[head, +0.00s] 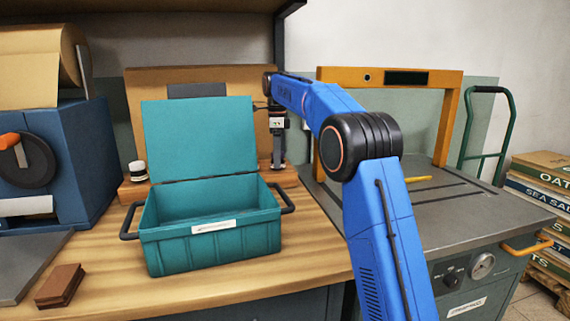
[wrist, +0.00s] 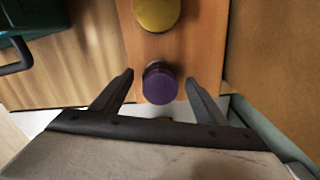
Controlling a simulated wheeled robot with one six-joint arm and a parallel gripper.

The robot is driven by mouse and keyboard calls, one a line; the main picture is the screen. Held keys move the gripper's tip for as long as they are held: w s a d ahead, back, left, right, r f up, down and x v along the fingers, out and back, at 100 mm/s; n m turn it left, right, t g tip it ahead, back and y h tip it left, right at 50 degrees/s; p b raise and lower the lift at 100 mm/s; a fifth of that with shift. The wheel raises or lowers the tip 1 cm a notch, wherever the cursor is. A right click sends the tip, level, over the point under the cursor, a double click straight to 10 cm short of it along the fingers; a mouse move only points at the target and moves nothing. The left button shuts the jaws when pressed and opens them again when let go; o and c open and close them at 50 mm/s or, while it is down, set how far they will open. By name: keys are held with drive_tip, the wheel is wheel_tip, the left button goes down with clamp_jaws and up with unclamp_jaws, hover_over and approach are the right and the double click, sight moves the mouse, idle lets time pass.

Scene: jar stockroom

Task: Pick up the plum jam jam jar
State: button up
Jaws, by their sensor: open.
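The jar with the purple lid (wrist: 160,85), which fits plum jam, stands on a wooden ledge in the wrist view, seen from above. My gripper (wrist: 159,78) is open, with one finger on each side of the purple lid and a visible gap on both sides. I cannot tell how far the fingertips are above or beside the jar. In the head view my gripper (head: 278,164) points down over the right end of the wooden ledge (head: 288,178). The purple-lidded jar cannot be made out there.
A yellow-lidded jar (wrist: 157,12) stands close by on the ledge. A teal box (head: 210,235) with its lid raised stands in front of the ledge. A dark-lidded jar (head: 138,170) is at the ledge's left. An orange frame (head: 450,125) rises at the right.

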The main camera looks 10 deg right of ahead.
drive_tip(key=c, duration=1.3)
